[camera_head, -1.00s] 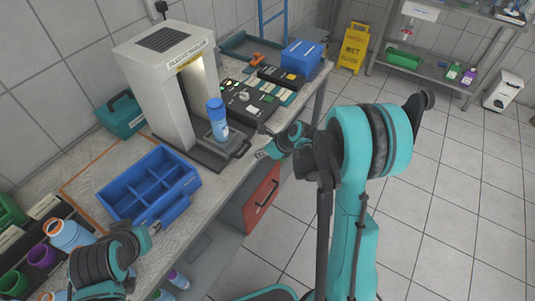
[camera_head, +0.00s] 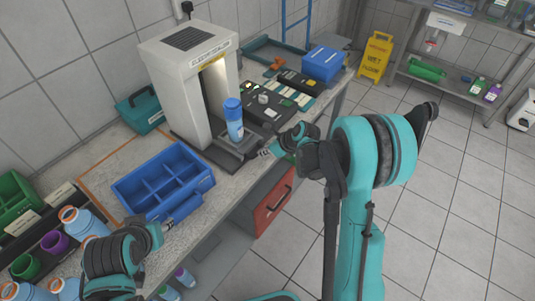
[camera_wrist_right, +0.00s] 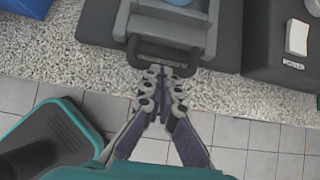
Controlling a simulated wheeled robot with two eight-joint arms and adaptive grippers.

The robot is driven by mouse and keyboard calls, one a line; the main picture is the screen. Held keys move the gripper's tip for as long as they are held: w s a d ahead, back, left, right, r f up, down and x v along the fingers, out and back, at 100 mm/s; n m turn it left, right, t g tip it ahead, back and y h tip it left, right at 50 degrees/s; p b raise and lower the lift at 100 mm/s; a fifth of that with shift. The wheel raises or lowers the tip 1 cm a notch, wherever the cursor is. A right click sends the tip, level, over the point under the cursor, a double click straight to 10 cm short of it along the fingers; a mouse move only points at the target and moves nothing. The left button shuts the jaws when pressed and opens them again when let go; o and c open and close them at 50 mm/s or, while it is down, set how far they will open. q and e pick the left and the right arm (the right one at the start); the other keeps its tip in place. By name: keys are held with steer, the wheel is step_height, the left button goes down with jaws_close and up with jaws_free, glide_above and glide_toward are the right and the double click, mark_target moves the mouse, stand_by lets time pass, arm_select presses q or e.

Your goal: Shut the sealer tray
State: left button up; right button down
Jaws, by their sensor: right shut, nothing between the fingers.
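The white sealer (camera_head: 190,70) stands on the bench. Its dark tray (camera_head: 226,158) sticks out at the front, with a blue bottle (camera_head: 234,122) upright on it. My right gripper (camera_head: 267,152) is in front of the tray at the bench edge. In the right wrist view, its shut, empty fingertips (camera_wrist_right: 165,72) are against or just short of the dark tray handle (camera_wrist_right: 165,51). My left gripper (camera_head: 166,226) is low on the left, beside the blue compartment crate (camera_head: 200,190); its fingers are too small to read.
Behind the tray is a dark panel of small items (camera_head: 268,105), with a blue box (camera_head: 323,63) beyond. A red drawer (camera_head: 273,204) is below the bench. Several bottles stand at the lower left.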

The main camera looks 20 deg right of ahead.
mark_target(242, 137)
arm_select(q)
steer(key=shift+f+b, duration=0.3)
steer(key=shift+f, duration=0.05)
arm_select(e)
steer(key=w+a, duration=0.6)
steer(key=w, duration=0.1)
steer(key=w+a, duration=0.3)
steer(key=w, duration=0.1)
steer(key=shift+w, duration=0.25)
steer(key=shift+s+d, duration=0.1)
steer(key=shift+d, duration=0.15)
steer(key=s, duration=0.1)
steer(key=s+d+r, duration=0.1)
steer(key=s+d, duration=0.1)
steer(key=shift+s+d+r, duration=0.25)
steer(key=shift+s+r, duration=0.05)
steer(key=shift+r, duration=0.1)
arm_select(q)
steer(key=p+v, duration=0.3)
steer(key=shift+a+r, duration=0.25)
steer(key=shift+a, duration=0.05)
arm_select(e)
steer(key=v, duration=0.8)
steer(key=shift+s+d+r, duration=0.15)
steer(key=shift+r, duration=0.1)
